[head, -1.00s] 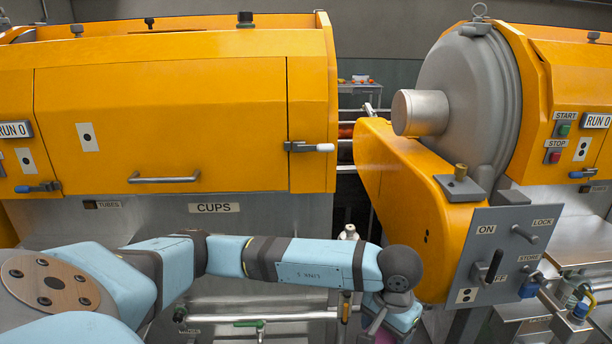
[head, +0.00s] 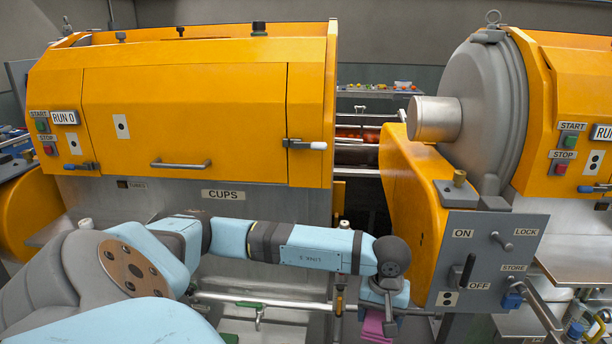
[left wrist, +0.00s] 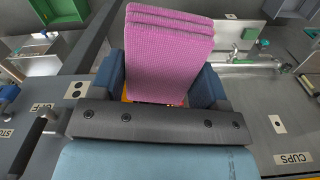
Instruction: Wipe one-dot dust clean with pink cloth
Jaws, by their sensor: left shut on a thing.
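My left gripper (head: 386,298) points down in front of the gap between the two orange machines. It is shut on the pink cloth (head: 377,325), which hangs below it. In the left wrist view the folded, layered pink cloth (left wrist: 168,50) stands between the blue fingers. A small white plate (left wrist: 277,124) near the CUPS label seems to bear one dot. A two-dot plate (left wrist: 77,90) is on the grey panel. No dust can be made out. My right gripper is out of view.
The left orange machine (head: 190,100) and the right machine's grey dome (head: 480,100) stand close. The grey ON/OFF panel (head: 485,250) with protruding levers is right of my gripper. A rail (head: 270,303) runs low behind the arm.

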